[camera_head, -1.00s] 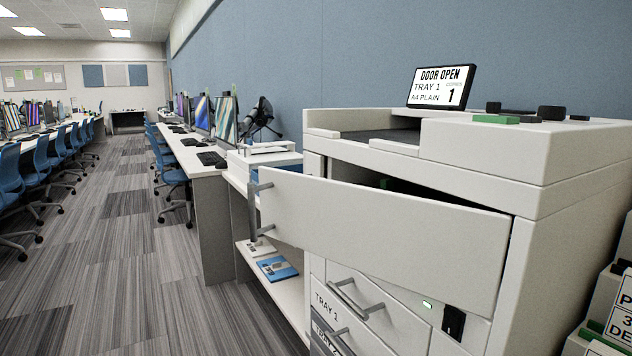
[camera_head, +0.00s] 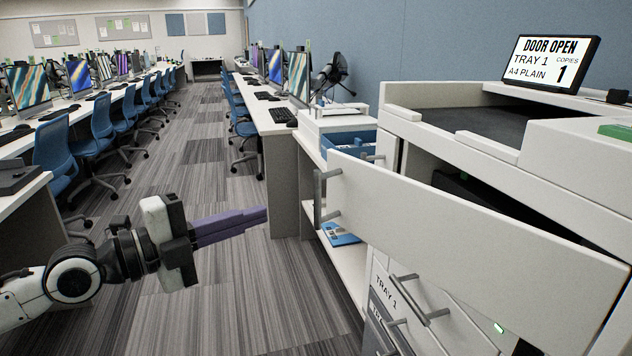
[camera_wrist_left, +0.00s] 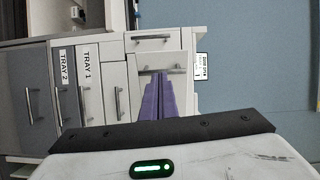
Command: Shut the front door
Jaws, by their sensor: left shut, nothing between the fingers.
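The printer's front door (camera_head: 470,235) is a long light-grey panel on the right of the head view. It stands swung open, its free end with a grey bar handle (camera_head: 319,196) pointing left, and the dark interior shows behind it. The display (camera_head: 548,62) on top reads DOOR OPEN. My left gripper (camera_head: 265,213) reaches in from the left, its purple fingers shut and empty. The tips are left of the handle and look apart from it. In the left wrist view, the shut fingers (camera_wrist_left: 158,95) point toward the printer front. My right gripper is out of view.
Tray drawers with bar handles (camera_head: 418,300) sit below the door. A low shelf with a blue-and-white packet (camera_head: 340,233) and a desk row (camera_head: 270,125) stand left of the printer. Blue chairs (camera_head: 100,140) line the left. The carpeted aisle (camera_head: 210,110) is clear.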

